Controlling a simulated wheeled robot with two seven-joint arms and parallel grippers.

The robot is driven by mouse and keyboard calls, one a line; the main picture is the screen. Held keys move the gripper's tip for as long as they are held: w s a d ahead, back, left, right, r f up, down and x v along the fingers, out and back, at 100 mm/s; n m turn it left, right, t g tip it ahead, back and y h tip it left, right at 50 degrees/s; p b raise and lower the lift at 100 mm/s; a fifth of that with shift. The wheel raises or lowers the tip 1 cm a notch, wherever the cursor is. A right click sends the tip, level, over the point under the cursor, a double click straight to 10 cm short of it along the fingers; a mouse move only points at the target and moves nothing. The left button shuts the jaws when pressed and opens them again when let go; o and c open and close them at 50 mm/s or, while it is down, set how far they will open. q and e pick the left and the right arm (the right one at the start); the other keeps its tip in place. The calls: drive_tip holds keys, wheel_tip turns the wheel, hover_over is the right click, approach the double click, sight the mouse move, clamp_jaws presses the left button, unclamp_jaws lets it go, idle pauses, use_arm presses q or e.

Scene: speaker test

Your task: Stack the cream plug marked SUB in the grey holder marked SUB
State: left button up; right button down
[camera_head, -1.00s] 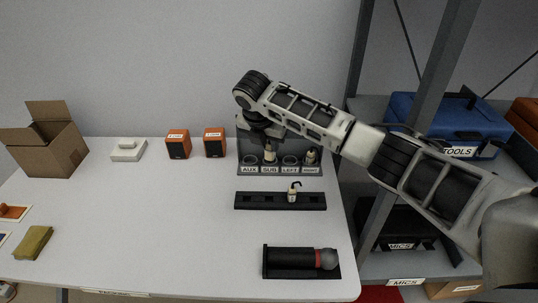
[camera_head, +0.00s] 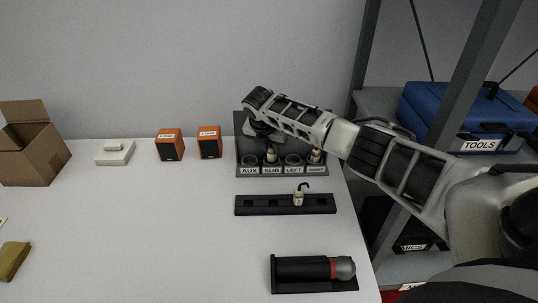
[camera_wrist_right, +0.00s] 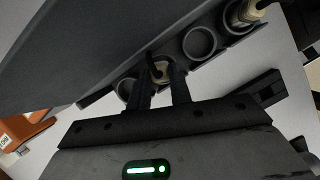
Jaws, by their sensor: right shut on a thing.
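The cream plug (camera_head: 271,156) is between the fingers of my right gripper (camera_head: 267,143) at the SUB place of the grey holder (camera_head: 248,128). The gripper points down and is shut on the plug. In the right wrist view, the plug (camera_wrist_right: 161,72) shows between the two fingertips (camera_wrist_right: 161,88), in line with the holder's round cups. Its lower end is hidden there, so I cannot tell how deep it sits. Any marking on the plug is not readable. The AUX and LEFT cups look empty; another cream plug (camera_head: 315,156) stands in the RIGHT cup. My left gripper is not in view.
A black rack (camera_head: 254,205) with one cream plug (camera_head: 299,198) lies in front of the holder. A microphone (camera_head: 311,268) rests in a black cradle nearer. Two orange speakers (camera_head: 169,145) stand left. A metal shelf post (camera_head: 359,130) rises to the right.

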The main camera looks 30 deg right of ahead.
drive_tip(key=shift+f, duration=0.5)
drive_tip(key=shift+r, duration=0.2)
drive_tip(key=shift+f, duration=0.3)
drive_tip(key=c, duration=1.3)
unclamp_jaws()
